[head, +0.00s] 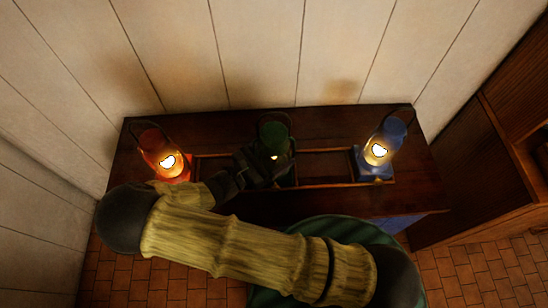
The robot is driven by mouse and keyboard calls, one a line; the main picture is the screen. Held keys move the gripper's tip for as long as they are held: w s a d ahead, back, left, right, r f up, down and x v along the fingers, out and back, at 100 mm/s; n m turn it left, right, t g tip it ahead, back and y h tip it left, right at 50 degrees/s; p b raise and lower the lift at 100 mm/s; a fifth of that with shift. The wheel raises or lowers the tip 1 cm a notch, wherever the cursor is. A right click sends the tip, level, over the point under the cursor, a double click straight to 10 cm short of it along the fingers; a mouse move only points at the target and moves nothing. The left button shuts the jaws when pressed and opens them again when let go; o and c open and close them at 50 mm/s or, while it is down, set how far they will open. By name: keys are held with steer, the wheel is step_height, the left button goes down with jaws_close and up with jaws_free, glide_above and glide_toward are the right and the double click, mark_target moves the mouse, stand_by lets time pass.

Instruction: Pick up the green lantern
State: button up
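The green lantern (274,131) stands at the middle of the dark wooden counter (200,122), between two other lanterns. Its dark handle, green top and a small bit of lit glass show. My gripper (268,167) is right in front of it, reaching in from the left, and hides most of its lower part. The fingers are dark and overlap the lantern in this view. I cannot tell whether they touch it, or whether they are open or shut.
A lit orange lantern (158,149) stands at the left and a lit blue lantern (385,144) at the right. A shallow wooden tray or frame (330,151) lies between them. A plank wall (260,50) rises behind, and a wooden cabinet (480,170) stands at the right.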

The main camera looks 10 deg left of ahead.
mark_target(274, 131)
steer(key=shift+r, duration=0.15)
step_height(274, 131, up, 10)
steer(key=shift+f+b, duration=0.1)
steer(key=shift+b, duration=0.3)
stand_by(0.3)
